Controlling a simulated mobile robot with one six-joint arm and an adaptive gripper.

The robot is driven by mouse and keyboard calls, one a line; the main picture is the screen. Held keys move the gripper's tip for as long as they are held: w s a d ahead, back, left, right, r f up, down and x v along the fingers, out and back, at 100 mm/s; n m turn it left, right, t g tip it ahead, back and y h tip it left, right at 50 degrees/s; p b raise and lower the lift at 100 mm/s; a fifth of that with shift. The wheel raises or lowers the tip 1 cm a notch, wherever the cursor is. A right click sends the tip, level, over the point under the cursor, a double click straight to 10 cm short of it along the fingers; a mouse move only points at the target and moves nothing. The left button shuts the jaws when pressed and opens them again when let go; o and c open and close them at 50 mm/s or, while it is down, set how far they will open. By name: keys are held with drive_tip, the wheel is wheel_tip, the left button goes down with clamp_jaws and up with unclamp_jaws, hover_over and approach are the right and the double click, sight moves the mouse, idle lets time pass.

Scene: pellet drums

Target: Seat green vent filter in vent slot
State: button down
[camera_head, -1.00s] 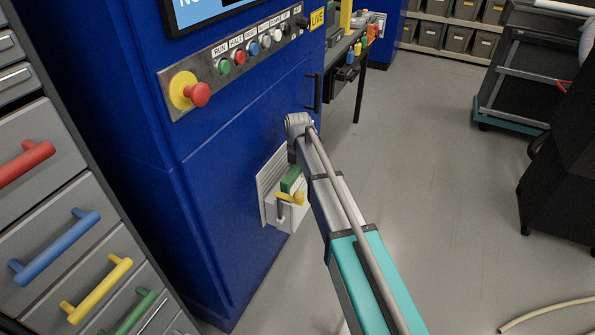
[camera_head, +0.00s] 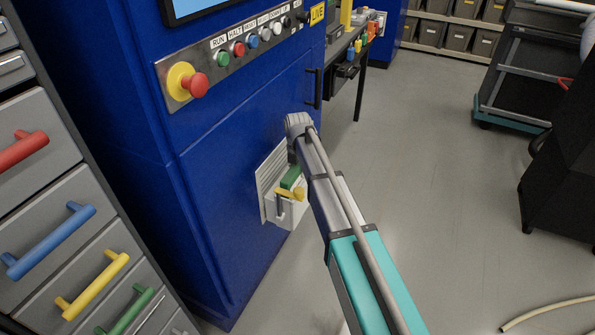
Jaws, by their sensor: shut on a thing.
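The green vent filter (camera_head: 291,177) shows as a small green block at the white vent housing (camera_head: 271,185), low on the blue cabinet's front. It sits tilted at the top of the housing; how deep it is in the slot I cannot tell. A yellow piece with a rounded end (camera_head: 291,193) and a grey upright part lie just below it. My gripper (camera_head: 297,170) is at the filter, below my wrist, and is shut on it. My forearm hides most of the gripper and the right side of the housing.
The blue cabinet (camera_head: 235,165) has a button panel (camera_head: 240,50) with a red stop knob (camera_head: 194,86) above the vent. A drawer unit with coloured handles (camera_head: 50,243) stands at left. Grey floor (camera_head: 430,190) is open at right, before a dark cart (camera_head: 515,75).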

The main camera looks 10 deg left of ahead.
drive_tip(key=shift+f+b, duration=0.3)
drive_tip(key=shift+f, duration=0.05)
drive_tip(key=shift+c, duration=1.3)
unclamp_jaws()
drive_tip(key=shift+r, duration=0.25)
wheel_tip(320, 180, up, 14)
drive_tip(key=p, duration=1.4)
drive_tip(key=shift+f, duration=0.2)
